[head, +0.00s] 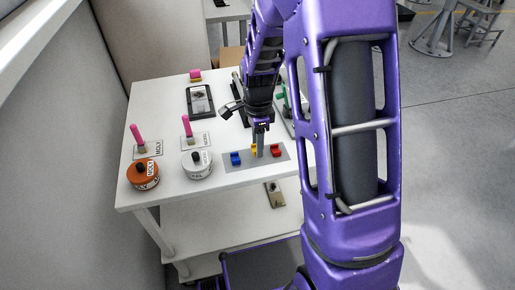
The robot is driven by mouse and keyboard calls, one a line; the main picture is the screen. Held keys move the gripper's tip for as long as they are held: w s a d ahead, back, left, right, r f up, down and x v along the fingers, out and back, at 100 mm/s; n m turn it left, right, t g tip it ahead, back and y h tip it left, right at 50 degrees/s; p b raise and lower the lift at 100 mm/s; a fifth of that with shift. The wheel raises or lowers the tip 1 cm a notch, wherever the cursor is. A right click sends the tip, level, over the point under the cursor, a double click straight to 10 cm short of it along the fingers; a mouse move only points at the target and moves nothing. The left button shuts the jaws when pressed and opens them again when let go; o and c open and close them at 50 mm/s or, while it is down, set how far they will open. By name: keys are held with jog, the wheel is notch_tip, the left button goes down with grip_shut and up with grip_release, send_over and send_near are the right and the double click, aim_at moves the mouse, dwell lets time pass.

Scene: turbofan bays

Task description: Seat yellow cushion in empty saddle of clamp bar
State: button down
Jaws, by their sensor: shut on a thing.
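The yellow cushion (253,149) is a small block at the middle of a grey strip (243,164) near the table's front edge, between a blue cushion (236,158) and a red cushion (276,150). My gripper (259,151) points straight down over the strip, shut on the yellow cushion and partly covering it. I cannot tell whether the cushion touches the strip. A dark bar (237,82) lies behind my wrist, mostly hidden; I cannot tell whether it is the clamp bar. No empty saddle can be made out.
An orange tin (142,176) and a white tin (197,165) stand left of the strip, with pink-handled tools (186,128) behind them. A black-framed device (200,100) and a pink block (195,75) lie further back. Green items (281,97) show beside my arm. The white table (150,98) is clear at back left.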

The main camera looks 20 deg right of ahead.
jog(key=shift+f, duration=0.8)
jog(key=shift+f, duration=0.2)
jog(key=shift+c, duration=2.3)
grip_release()
